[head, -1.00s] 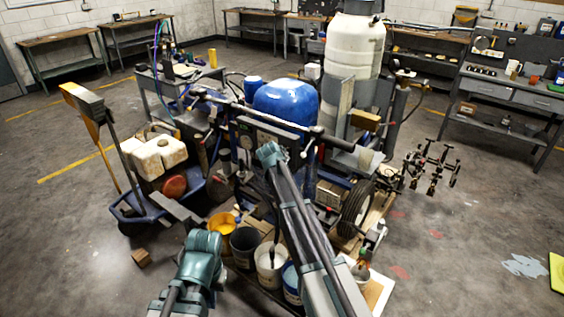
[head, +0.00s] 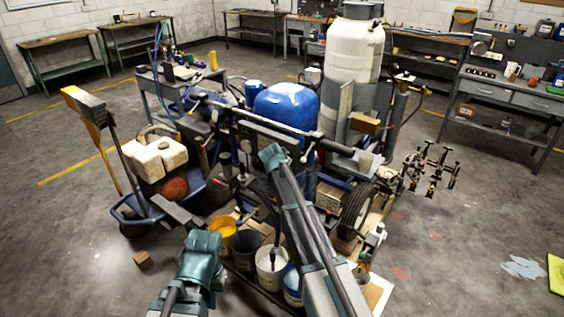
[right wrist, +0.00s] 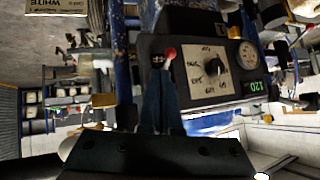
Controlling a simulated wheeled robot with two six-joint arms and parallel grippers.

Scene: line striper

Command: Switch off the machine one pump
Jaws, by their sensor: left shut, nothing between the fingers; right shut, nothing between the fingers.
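The line striper (head: 285,105), with a blue rounded tank cover, stands in front of me. In the right wrist view its dark control panel (right wrist: 150,45) holds a white plate with a black dial knob (right wrist: 212,66), a round gauge (right wrist: 248,55) and a green display reading 120 (right wrist: 257,86). A red-tipped lever (right wrist: 170,53) sticks out beside the plate. My right gripper (right wrist: 160,75) is shut and empty, its tips close by the lever; contact cannot be told. In the head view my right arm hides its gripper. My left gripper (head: 178,210) is shut and empty, low at left.
Several paint buckets (head: 271,262) stand below the right arm. A blue cart (head: 133,218) with a pale jug (head: 155,157) is at left. A white tank (head: 352,55) rises behind the striper. Benches line the walls.

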